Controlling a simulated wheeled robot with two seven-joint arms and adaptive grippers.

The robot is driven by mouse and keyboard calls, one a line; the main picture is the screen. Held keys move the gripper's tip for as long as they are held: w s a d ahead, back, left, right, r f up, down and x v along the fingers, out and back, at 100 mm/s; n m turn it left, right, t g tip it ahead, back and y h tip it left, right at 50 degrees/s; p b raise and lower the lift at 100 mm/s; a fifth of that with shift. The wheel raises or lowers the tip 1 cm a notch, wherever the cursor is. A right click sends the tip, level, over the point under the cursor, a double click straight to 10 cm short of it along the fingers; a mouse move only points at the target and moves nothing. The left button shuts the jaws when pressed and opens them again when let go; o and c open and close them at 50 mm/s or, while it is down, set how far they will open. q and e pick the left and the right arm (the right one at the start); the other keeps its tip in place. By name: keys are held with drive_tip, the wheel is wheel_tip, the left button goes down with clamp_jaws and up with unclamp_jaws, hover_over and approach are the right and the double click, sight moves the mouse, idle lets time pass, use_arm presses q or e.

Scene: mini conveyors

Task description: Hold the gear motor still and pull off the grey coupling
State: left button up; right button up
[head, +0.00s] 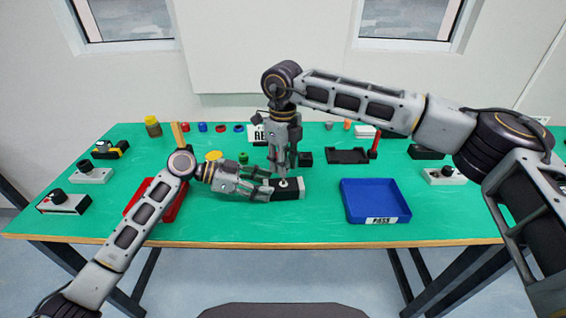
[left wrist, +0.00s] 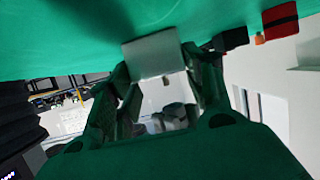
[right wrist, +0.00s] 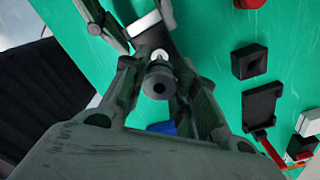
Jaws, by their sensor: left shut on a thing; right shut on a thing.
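The gear motor (head: 290,193) is a black block with pale ends, lying at the middle front of the table. My left gripper (head: 264,188) is shut on its left end; the left wrist view shows a pale grey block (left wrist: 151,55) between the fingers. A white shaft boss (head: 283,183) shows on top of the motor. My right gripper (head: 284,166) points down above it, shut on the grey coupling (right wrist: 158,82), a dark grey ring-ended cylinder. The white boss shows beside the coupling in the right wrist view; I cannot tell whether they still touch.
A blue tray (head: 376,220) marked PASS stands to the right, a red tray (head: 140,213) to the left, partly behind my left arm. A black square block (head: 305,158) and a black holder (head: 348,156) lie behind. Small coloured parts line the back. The front strip is clear.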

use_arm(q)
drive_tip(key=o, duration=1.4)
drive_tip(key=shift+f, duration=0.2)
drive_tip(key=shift+r, duration=0.1)
drive_tip(key=shift+a+r, duration=0.1)
drive_tip(key=shift+v, duration=5.85)
